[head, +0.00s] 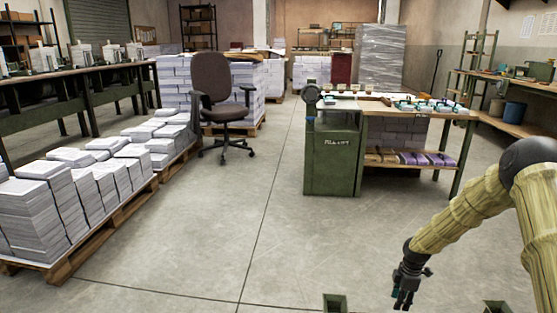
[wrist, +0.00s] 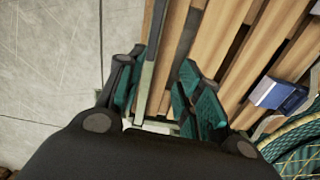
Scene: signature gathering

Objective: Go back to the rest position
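My gripper (head: 403,302) hangs at the end of my arm at the lower right of the head view, pointing down. In the wrist view my gripper (wrist: 160,85) has its teal-padded fingers apart, with nothing held between them. A surface of brown wooden slats (wrist: 225,40) with a metal edge lies below the fingers. How far the fingers are above it cannot be told.
In the wrist view a blue and white item (wrist: 279,94) lies right of the fingers. In the head view a green workbench (head: 333,160) stands ahead, an office chair (head: 219,95) left of it, and paper stacks on a pallet (head: 115,215) at left. Concrete floor (head: 225,225) is clear between.

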